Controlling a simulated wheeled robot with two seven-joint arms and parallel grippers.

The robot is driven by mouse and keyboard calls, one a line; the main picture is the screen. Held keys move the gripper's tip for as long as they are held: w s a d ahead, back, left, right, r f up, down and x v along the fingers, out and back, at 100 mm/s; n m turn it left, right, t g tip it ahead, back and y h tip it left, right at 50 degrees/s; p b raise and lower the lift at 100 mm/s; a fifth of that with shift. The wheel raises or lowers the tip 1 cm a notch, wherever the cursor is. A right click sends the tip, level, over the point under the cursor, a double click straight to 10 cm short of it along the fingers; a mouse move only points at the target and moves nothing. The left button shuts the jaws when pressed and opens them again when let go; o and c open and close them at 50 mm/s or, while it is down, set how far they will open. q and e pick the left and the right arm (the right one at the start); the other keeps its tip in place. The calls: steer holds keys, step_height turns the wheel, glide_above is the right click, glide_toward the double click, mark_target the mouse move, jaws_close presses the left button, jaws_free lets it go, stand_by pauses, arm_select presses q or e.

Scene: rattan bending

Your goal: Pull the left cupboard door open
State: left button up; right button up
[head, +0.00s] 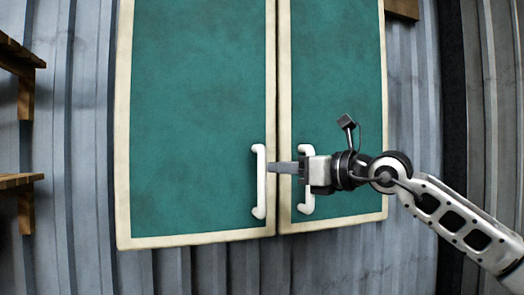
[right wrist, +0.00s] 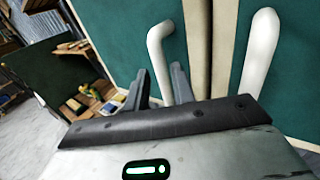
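The left cupboard door (head: 195,110) is a green panel with a cream frame and a white vertical handle (head: 259,182) near its right edge. It looks flush with the right door (head: 338,90). My right gripper (head: 272,167) comes in from the right, across the right door's handle (head: 306,202), with its fingertips at the left door's handle. In the right wrist view, my right gripper (right wrist: 160,88) has its two fingers apart, and the left door's handle (right wrist: 156,48) shows between them. Whether they touch it cannot be told. My left gripper is not in view.
The right door's handle also shows close by in the right wrist view (right wrist: 260,50). Wooden shelves (head: 18,182) stick out at the far left. A grey corrugated wall (head: 85,130) lies behind the cupboard. A bench with small items (right wrist: 90,100) shows at left in the wrist view.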

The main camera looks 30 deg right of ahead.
arm_select(q)
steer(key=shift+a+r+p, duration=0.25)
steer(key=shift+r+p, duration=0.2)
steer(key=shift+p, duration=0.5)
arm_select(e)
steer(key=shift+x, duration=2.95)
